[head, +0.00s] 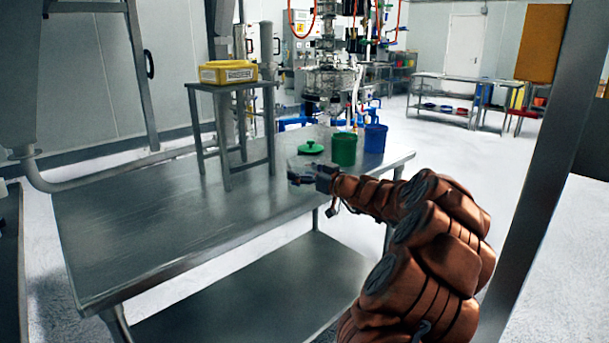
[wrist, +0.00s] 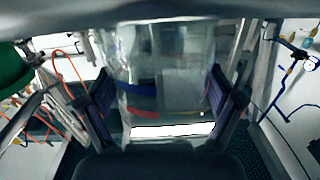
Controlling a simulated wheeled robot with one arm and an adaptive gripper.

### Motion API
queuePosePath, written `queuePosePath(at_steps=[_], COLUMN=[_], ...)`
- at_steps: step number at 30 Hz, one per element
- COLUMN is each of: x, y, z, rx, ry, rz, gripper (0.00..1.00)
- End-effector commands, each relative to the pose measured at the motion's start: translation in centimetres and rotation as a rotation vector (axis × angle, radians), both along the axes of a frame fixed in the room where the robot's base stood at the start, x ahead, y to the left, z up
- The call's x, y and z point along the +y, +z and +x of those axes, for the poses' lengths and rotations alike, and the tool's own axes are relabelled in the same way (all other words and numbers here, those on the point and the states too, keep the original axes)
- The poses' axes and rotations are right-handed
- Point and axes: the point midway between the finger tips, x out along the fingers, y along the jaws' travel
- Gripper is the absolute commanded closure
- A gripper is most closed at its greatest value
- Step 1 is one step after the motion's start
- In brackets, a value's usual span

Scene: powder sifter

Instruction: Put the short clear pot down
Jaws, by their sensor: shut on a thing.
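The short clear pot (wrist: 165,70) is see-through and fills the middle of the wrist view, between the two dark fingers of my gripper (wrist: 163,95). My gripper is shut on its sides. In the head view my gripper (head: 302,179) is over the right part of the steel table (head: 150,225). The clear pot is faint there, just beyond the fingers. I cannot tell whether its base touches the table top.
A green lid (head: 310,147) lies just beyond my gripper. A green pot (head: 343,149) and a blue pot (head: 376,138) stand near the far right edge. A small steel stand (head: 232,88) bears a yellow box (head: 228,72). The table's left and front are clear.

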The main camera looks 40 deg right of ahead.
Motion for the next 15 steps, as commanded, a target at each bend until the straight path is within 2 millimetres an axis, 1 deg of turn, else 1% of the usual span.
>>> queuePosePath(at_steps=[4,15], x=[0.02,0.04], y=[0.14,-0.35], z=[0.0,0.02], rx=[0.0,-0.001], ry=[0.0,0.001], rz=[0.0,0.002], gripper=[0.51,0.51])
